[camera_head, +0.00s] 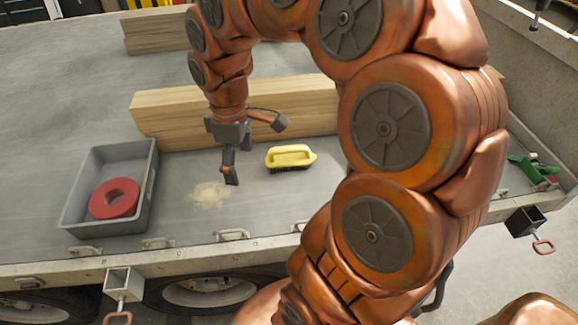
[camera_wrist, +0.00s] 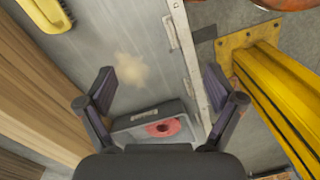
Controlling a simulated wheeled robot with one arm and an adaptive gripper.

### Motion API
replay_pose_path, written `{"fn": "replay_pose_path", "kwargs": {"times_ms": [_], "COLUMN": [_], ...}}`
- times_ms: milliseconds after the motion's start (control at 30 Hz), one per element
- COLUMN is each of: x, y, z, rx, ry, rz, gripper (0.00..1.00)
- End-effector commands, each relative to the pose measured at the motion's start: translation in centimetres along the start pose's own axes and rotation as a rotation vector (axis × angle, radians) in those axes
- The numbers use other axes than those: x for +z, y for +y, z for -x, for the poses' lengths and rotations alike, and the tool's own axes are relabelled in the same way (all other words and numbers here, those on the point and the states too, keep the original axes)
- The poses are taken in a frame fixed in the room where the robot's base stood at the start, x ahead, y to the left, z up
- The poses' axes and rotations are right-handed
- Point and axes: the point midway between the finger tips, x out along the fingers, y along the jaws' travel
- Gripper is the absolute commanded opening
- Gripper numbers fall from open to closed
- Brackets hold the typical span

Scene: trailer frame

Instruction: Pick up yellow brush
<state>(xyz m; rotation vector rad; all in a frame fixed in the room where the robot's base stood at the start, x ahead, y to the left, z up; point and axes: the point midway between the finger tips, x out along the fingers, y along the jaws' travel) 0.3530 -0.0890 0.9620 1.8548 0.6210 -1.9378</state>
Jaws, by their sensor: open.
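A yellow brush (camera_head: 290,157) with a handle and dark bristles lies on the grey trailer bed, in front of a long wooden beam. My gripper (camera_head: 230,176) is to the left of the brush and apart from it, above the bed, fingers pointing down. In the wrist view the brush (camera_wrist: 47,14) is at the top left, partly cut off by the frame edge. The two fingers of my gripper (camera_wrist: 167,92) are spread apart there with nothing between them.
A grey bin (camera_head: 147,190) holding a red ring (camera_head: 114,198) stands at the left. A wooden beam (camera_head: 175,112) lies behind the brush. A pale dusty patch (camera_head: 212,194) marks the bed below my gripper. Metal latches (camera_head: 233,235) line the front edge. A green object (camera_head: 530,170) is at right.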

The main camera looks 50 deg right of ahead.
Motion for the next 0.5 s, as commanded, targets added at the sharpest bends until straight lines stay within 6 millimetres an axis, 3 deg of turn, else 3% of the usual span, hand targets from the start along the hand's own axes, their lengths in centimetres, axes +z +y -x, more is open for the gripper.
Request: {"fn": "replay_pose_path", "kwargs": {"times_ms": [33,233,400,500], "x": [-0.3,0.4,3.2,5.1], "y": [2.2,11.1,18.0,20.9], "z": [-1.7,-5.3,-8.8,-10.5], "rx": [-0.002,0.019,0.037,0.044], "ry": [0.009,0.038,0.037,0.032], "rz": [0.032,0.172,0.252,0.28], "gripper": [0.92,0.92,0.92,0.92]}}
